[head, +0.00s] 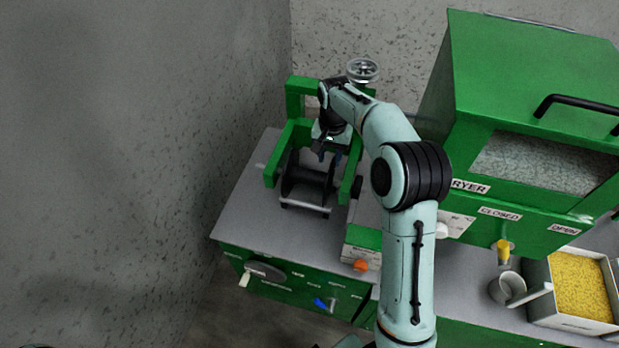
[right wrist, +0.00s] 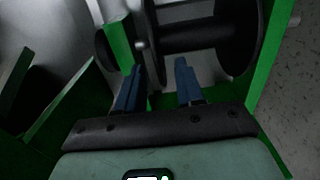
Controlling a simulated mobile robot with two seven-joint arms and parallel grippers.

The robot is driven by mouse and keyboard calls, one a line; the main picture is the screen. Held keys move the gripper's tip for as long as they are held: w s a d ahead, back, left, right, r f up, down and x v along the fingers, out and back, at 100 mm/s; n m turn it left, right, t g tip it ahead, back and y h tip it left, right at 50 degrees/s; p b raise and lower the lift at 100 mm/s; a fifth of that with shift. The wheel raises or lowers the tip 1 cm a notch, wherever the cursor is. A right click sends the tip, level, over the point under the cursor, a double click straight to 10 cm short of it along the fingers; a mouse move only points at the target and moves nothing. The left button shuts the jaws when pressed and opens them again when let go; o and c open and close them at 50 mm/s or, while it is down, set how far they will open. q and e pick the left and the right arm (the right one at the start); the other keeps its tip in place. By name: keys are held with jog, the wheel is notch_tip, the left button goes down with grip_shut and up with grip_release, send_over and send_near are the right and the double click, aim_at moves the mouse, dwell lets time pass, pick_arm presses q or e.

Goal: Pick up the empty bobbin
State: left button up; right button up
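The empty bobbin (head: 306,181) is a black spool with two round flanges. It sits in a green stand (head: 272,172) on the left part of the grey worktop. My right gripper (head: 325,153) is above and behind the bobbin, pointing down. The bare black core and flanges of the bobbin (right wrist: 196,37) lie just past the fingertips. I cannot tell whether a finger touches it. My left gripper is not in view.
The green stand's uprights flank the bobbin closely. A clear wheel (head: 362,70) is at the stand's top. A large green fryer (head: 530,130) stands to the right, with a yellow-filled tray (head: 540,312) in front of it. Some worktop (head: 252,214) left of the stand is bare.

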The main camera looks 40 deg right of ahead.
aim_at(331, 166)
jog(key=f, duration=0.4)
jog(key=shift+s+d+f, duration=0.1)
jog(key=shift+s+f, duration=0.1)
jog(key=shift+f, duration=0.15)
grip_shut()
jog(key=shift+r, duration=0.1)
dwell(1.0)
